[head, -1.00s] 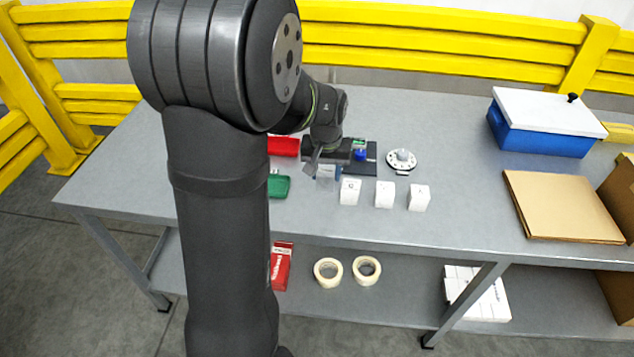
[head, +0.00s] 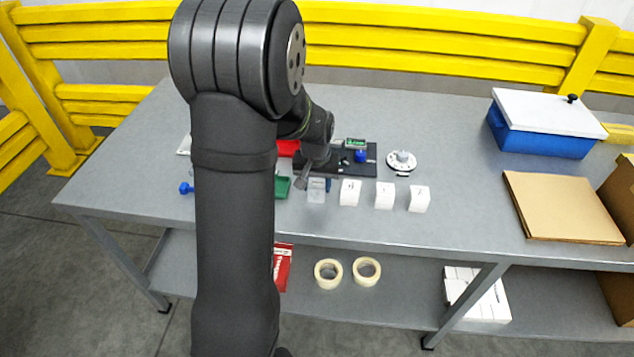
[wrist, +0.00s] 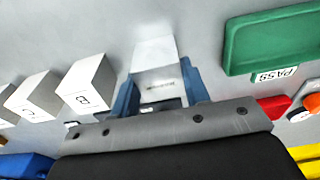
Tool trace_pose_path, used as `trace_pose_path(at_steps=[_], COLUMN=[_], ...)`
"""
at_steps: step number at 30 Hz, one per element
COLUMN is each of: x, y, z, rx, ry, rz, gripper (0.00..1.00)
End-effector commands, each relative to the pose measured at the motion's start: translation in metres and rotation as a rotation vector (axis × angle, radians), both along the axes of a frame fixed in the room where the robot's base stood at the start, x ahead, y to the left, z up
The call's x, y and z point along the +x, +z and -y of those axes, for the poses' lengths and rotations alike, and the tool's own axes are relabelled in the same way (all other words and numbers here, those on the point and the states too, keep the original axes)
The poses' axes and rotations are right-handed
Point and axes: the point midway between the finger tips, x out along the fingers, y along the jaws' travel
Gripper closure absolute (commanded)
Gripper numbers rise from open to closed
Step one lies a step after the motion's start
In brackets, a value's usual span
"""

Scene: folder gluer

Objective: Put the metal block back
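The metal block (head: 317,194) is pale grey and boxy. In the head view it is at the front of the grey table, left of a row of white blocks. My gripper (wrist: 159,100) has blue fingers, one on each side of the metal block, which also shows in the wrist view (wrist: 155,58) with small dark print on its near face. The fingers appear to press on its sides. In the head view my gripper (head: 318,184) is partly hidden by my wrist. I cannot tell whether the block touches the table.
White lettered blocks (head: 384,195) stand close to the right. A green tray (wrist: 270,42), marked PASS, is on the other side. Behind are a black plate (head: 368,170) with a blue knob and display, and a round dial (head: 401,161). Cardboard (head: 563,205) lies far right.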

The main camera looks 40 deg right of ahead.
Motion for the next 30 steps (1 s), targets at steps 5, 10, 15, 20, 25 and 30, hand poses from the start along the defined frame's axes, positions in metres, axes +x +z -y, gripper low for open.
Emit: trace_pose_path(at_steps=[5, 10, 15, 20, 25, 30], x=[0.000, 0.000, 0.000, -0.002, -0.006, -0.008], y=[0.000, 0.000, 0.009, 0.036, 0.074, 0.104], z=[0.000, 0.000, 0.000, -0.002, -0.005, -0.008], rx=[0.001, 0.001, -0.001, -0.004, -0.004, -0.002], ry=[0.000, 0.000, 0.000, 0.000, 0.000, 0.000], rz=[-0.001, -0.001, 0.001, 0.004, 0.002, 0.002], gripper=[0.37, 0.37, 0.37, 0.37, 0.37, 0.37])
